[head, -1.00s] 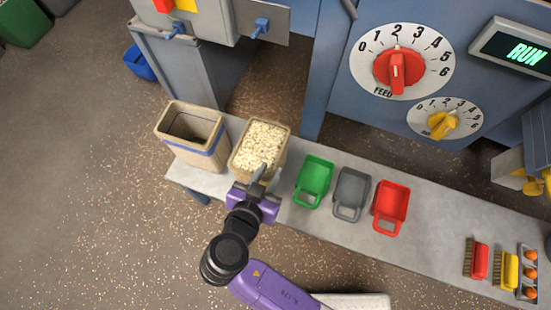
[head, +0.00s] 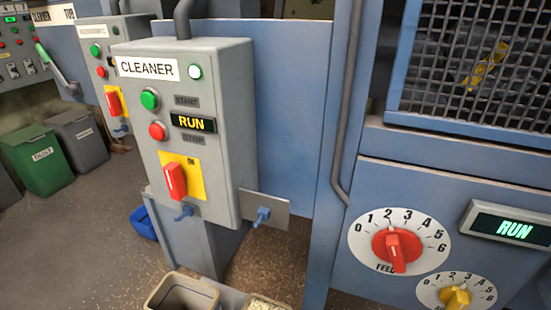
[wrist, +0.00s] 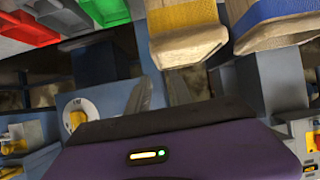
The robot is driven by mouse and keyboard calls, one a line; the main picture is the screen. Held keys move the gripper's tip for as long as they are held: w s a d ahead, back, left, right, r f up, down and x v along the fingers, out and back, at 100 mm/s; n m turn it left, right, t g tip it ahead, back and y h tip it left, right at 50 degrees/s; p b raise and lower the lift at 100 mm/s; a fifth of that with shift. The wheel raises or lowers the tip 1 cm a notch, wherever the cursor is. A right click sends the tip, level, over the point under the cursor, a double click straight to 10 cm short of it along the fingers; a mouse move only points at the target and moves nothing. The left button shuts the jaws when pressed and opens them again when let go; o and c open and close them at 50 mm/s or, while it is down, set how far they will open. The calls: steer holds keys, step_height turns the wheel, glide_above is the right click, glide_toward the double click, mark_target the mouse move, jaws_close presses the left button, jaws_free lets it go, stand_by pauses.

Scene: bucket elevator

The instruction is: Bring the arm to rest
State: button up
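My arm and gripper are out of the head view. In the wrist view my gripper (wrist: 160,90) shows its purple body along the bottom and two grey fingers standing a little apart, with nothing seen between them. Past the fingers is a tan container (wrist: 190,45), and to its right a tan container with a blue band (wrist: 275,12). In the head view the tops of the blue-banded container (head: 182,294) and the container of pale flakes (head: 268,303) show at the bottom edge.
The cleaner panel (head: 180,130) reads RUN, with a red switch (head: 175,182). The red feed dial (head: 397,250) and yellow dial (head: 456,298) are at right. Open floor lies at left.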

steer(key=s+a+r+n+y, duration=0.1)
steer(key=a+r+n+y, duration=0.1)
steer(key=a+n+y, duration=0.6)
steer(key=s+d+r+m+t+h+p, duration=0.1)
steer(key=s+d+r, duration=0.4)
steer(key=d, duration=0.5)
steer(key=s+d+r+m+t+h+p, duration=0.1)
steer(key=s+d+r+m+p, duration=0.1)
steer(key=s+d+r, duration=0.4)
steer(key=s+d+r+m+t+h+p, duration=0.1)
steer(key=s+d+r, duration=0.5)
steer(key=d, duration=0.9)
steer(key=shift+s+r+m+h+p, duration=0.3)
steer(key=shift+s+h+p, duration=0.2)
steer(key=shift+s+p, duration=0.7)
